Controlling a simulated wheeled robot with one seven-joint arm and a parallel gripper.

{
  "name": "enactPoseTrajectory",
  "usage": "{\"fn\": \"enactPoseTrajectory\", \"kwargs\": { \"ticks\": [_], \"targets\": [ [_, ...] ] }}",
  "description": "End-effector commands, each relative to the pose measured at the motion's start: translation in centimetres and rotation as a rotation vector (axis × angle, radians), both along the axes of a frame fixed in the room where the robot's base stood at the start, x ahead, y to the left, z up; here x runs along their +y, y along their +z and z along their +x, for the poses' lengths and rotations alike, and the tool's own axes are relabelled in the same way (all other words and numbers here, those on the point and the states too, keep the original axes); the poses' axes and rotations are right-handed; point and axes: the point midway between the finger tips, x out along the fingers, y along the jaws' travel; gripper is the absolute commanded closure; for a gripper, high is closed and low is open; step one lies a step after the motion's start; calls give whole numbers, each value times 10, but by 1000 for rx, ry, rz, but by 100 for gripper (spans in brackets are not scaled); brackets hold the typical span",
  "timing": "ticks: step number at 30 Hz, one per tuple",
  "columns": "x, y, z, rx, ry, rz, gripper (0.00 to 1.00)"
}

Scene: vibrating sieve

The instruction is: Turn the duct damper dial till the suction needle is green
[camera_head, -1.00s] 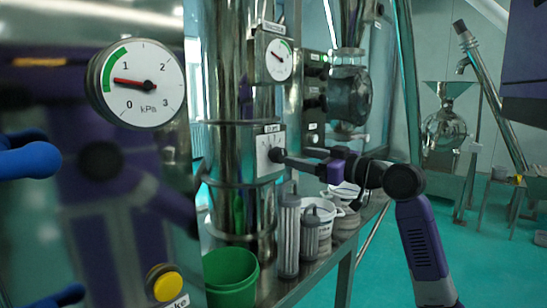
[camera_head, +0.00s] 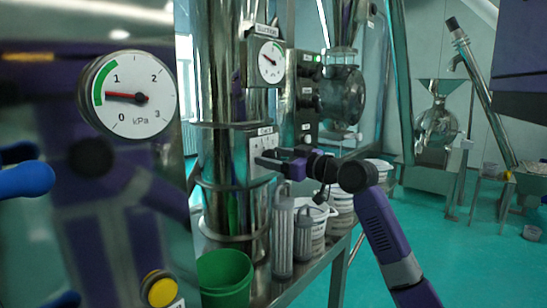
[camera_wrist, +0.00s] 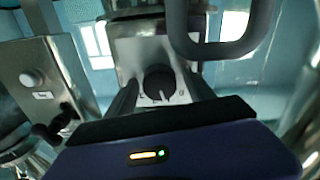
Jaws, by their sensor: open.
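The damper dial is a black round knob with a white pointer mark on a white plate (camera_wrist: 178,100). The knob (camera_wrist: 160,82) shows in the wrist view, its mark pointing toward the bottom of that picture. My gripper (camera_wrist: 161,90) is open, with one finger on each side of the knob; contact cannot be told. In the head view my gripper (camera_head: 262,160) is at the dial box on the steel duct and hides the knob.
A large kPa gauge (camera_head: 128,95) stands close at left, needle just below 1 near the green band's lower end. A yellow button (camera_head: 160,289), green bucket (camera_head: 225,278) and mesh filters (camera_head: 283,235) are nearby. A grey bar (camera_wrist: 225,45) crosses the wrist view.

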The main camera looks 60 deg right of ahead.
Motion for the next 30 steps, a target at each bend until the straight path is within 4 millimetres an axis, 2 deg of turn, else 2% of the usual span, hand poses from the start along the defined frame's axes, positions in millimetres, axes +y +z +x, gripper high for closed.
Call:
{"fn": "enactPoseTrajectory", "kwargs": {
  "ticks": [1, 10, 20, 30],
  "targets": [
    [0, 0, 0, 0, 0, 0, 41],
    [0, 0, 0, 0, 0, 0, 100],
    [1, 1, 1, -15, 2, 63, 100],
    [0, 2, 1, -66, 4, 281, 100]
  ]
}}
